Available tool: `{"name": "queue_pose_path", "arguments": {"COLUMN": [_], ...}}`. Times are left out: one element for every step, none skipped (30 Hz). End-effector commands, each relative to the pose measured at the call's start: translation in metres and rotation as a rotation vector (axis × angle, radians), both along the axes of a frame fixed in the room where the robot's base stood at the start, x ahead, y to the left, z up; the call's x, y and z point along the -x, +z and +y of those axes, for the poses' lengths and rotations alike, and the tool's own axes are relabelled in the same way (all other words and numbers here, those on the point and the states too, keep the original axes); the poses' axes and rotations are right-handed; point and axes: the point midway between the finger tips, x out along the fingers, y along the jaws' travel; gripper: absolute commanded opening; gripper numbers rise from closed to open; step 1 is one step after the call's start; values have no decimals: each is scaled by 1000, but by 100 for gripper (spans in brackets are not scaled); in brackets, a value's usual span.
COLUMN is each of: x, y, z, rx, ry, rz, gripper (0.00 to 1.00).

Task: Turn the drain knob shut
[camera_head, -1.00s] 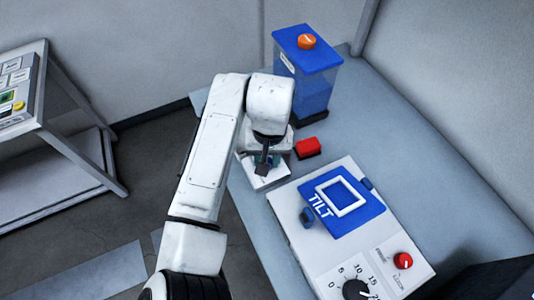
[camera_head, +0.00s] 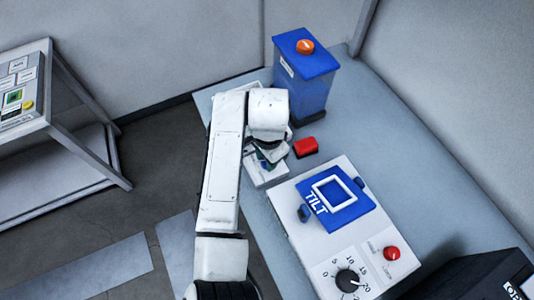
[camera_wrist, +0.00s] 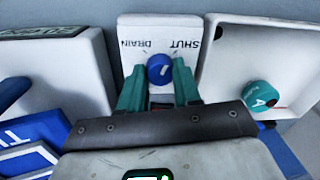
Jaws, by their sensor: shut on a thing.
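The drain knob (camera_wrist: 158,68) is a round blue knob with a short white mark, on a white panel (camera_wrist: 130,33) in the wrist view. The panel's words DRAIN and SHUT appear upside down, DRAIN on the left and SHUT on the right. The white mark points up the picture, between the two words. My gripper (camera_wrist: 157,72) has its teal fingers on either side of the knob and is shut on it. In the head view my arm covers most of the panel and hides the knob.
A white box (camera_head: 300,232) with a blue TILT plate (camera_head: 357,213), black dial (camera_head: 347,281) and red knob (camera_head: 391,253) stands close by. A red button block (camera_head: 306,147) and blue tank (camera_head: 311,95) are behind. A teal knob (camera_wrist: 262,94) is at right in the wrist view.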

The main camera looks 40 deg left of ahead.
Motion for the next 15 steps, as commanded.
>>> {"name": "queue_pose_path", "arguments": {"x": [-1,-1,-1,-1,-1,-1,-1,-1,-1,-1,-1,-1,-1,-1,-1], "y": [2,2,2,2,2,2,2,2,2,2,2,2,2,2,2], "z": [0,0,0,0,0,0,0,0,0,0,0,0,1,1,1], "rx": [-2,-1,-2,-1,-1,0,0,-1,-1,-1,-1,-2,-2,-2,-3], "ry": [-41,-67,-100,-125,-149,-180,-202,-222,-248,-267,-284,-305,-320,-333,-350], "rz": [-3,-3,-2,-3,-3,-3,-3,-3,-3,-4,-3,-3,-4,-3,-4], "gripper": [2,2,2,2,2,2,2,2,2,2,2,2,2,2,2]}}
